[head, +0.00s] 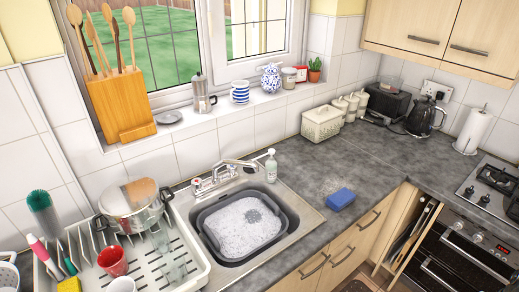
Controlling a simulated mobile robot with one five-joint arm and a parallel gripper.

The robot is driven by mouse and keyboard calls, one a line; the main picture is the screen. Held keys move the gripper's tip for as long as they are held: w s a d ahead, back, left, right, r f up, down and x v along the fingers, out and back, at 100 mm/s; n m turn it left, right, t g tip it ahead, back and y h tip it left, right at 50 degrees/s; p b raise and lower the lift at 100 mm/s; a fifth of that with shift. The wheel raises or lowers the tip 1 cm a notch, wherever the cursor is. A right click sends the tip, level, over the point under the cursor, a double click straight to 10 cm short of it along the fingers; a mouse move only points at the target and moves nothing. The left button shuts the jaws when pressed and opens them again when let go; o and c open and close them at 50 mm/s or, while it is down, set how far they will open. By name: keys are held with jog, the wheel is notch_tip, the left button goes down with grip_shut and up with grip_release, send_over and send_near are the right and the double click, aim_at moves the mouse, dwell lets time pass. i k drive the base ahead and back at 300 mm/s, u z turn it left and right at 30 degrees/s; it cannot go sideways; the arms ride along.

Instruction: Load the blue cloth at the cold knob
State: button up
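A folded blue cloth (340,199) lies on the grey worktop to the right of the sink. The mixer tap (232,167) stands at the back edge of the sink. Its left knob (197,184) seems to carry a small red mark. Its right knob (249,168) is partly behind the spout, and its colour mark is too small to tell. The cloth is well apart from both knobs. My gripper is not in view.
The sink holds a grey basin (279,243) of suds. A soap bottle (271,166) stands right behind it, near the tap. A crowded dish rack (190,235) and steel pot (134,206) are at left. Worktop around the cloth is clear.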

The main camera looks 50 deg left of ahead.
aim_at(231, 170)
jog(key=i, duration=2.1)
jog(key=u, duration=3.2)
